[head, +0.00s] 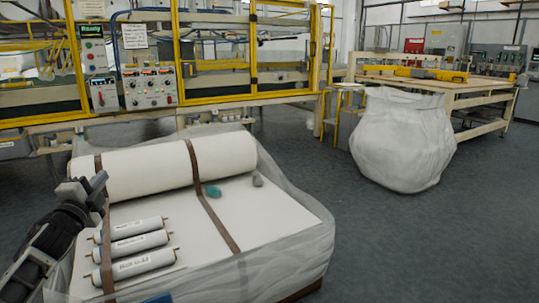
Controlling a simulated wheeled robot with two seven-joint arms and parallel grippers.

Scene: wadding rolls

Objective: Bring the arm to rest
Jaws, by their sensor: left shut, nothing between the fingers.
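My left arm comes in from the lower left. Its gripper (84,188) is shut and empty, at the left end of the large white wadding roll (170,165). I cannot tell whether it touches the roll or its wrap. Three small white labelled rolls (136,246) lie side by side on the white wadding surface (250,205), near the arm and apart from the gripper. My right gripper is not in view.
Brown straps (215,213) cross the load, and clear plastic film (300,252) wraps it. A teal lump (213,191) and a grey lump (257,180) lie by the roll. A bulging white sack (402,140) stands right on open grey floor (430,240). Yellow-framed machinery (215,95) lines the back.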

